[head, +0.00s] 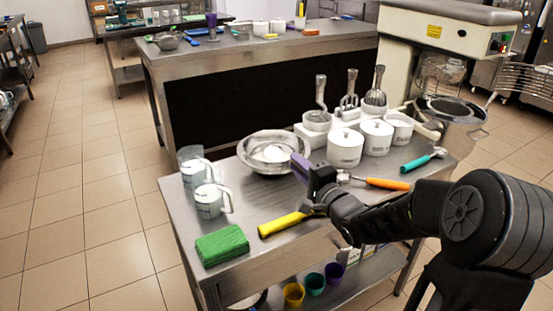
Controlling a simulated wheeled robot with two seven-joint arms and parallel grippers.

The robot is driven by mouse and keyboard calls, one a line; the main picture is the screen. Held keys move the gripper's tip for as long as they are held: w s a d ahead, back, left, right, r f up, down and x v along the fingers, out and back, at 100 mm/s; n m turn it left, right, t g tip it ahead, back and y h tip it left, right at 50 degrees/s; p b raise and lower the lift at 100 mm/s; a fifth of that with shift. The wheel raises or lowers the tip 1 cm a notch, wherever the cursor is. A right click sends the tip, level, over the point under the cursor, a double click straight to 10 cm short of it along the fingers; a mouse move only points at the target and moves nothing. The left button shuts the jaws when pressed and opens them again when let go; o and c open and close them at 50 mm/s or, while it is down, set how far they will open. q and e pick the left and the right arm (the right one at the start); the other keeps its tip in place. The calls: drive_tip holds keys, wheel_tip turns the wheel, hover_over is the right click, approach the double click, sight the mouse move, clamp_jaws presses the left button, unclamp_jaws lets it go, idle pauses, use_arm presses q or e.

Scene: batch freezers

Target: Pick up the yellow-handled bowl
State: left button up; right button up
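A yellow handle (283,223) lies on the steel table near its front edge. Its far end runs under my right gripper (316,192), so what it joins is hidden and no bowl shows on it. My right gripper is low over the table at the handle's right end, and its fingers are too dark and small to read. A clear round bowl (249,157) with something white inside stands behind the gripper, with no yellow handle visible. A purple piece (300,164) shows between bowl and gripper. My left gripper is not in view.
Two measuring jugs (209,202) and a green sponge (222,244) are at left. White lidded pots (345,148), an orange handle (388,184) and a teal-handled tool (423,160) are at right. Coloured cups (314,284) sit on the lower shelf.

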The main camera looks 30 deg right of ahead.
clamp_jaws()
idle(0.8)
drive_tip(key=shift+r, duration=0.1)
drive_tip(key=shift+r, duration=0.1)
wheel_tip(320, 180, up, 10)
drive_tip(key=shift+f+p, duration=0.1)
drive_tip(key=shift+p, duration=0.95)
